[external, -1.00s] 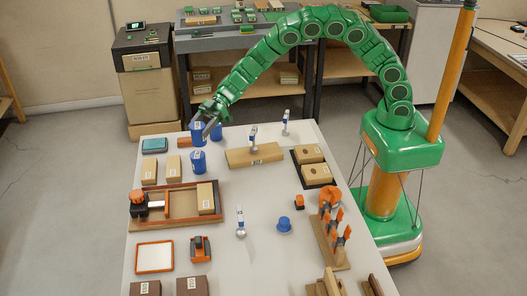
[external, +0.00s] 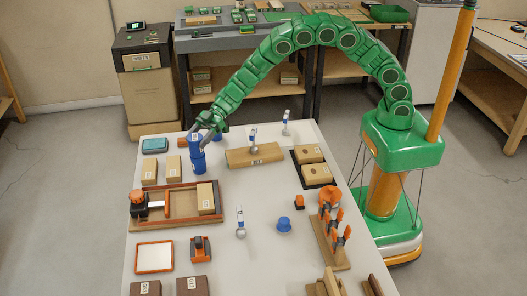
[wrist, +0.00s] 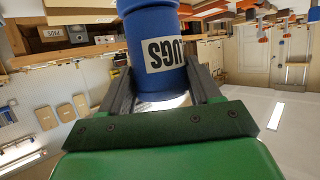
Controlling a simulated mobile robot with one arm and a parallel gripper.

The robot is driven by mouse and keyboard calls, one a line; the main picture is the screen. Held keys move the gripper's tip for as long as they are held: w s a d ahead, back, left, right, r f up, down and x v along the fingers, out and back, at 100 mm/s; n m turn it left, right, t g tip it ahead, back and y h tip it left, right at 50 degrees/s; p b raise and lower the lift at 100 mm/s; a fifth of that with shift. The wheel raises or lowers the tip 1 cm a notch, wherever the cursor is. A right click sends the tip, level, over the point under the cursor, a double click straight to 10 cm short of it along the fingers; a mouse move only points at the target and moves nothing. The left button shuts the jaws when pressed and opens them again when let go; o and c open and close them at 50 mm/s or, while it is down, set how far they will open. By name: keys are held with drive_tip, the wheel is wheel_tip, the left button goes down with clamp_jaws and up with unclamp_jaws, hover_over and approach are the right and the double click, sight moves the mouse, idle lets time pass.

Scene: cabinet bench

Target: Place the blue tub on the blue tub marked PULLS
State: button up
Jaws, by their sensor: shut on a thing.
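My gripper (wrist: 152,95) is shut on a blue tub (wrist: 165,60), whose pale label reads upside down in the wrist view and ends in "UGS". In the external view the held blue tub (external: 195,142) is upright, directly above another blue tub (external: 198,163) at the table's left. The two look stacked, but I cannot tell whether they touch fully. The lower tub's label is not readable. My gripper (external: 203,135) comes at the held tub from behind and the right. A third blue tub (external: 218,136) is partly hidden behind my gripper.
Tan boxes (external: 150,170) and a teal box (external: 155,145) lie left of the tubs. A wooden block (external: 254,157) with a silver-and-blue tool is to the right. An orange-edged wooden tray (external: 175,207) is in front. The table (external: 255,190) is clear around its middle.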

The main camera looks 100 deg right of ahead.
drive_tip(key=shift+f, duration=0.1)
drive_tip(key=o, duration=1.2)
drive_tip(key=shift+c, duration=0.2)
drive_tip(key=shift+r, duration=0.2)
drive_tip(key=shift+s+d+r, duration=0.15)
drive_tip(key=shift+s+d, duration=0.1)
drive_tip(key=v, duration=1.1)
drive_tip(key=shift+s, duration=0.1)
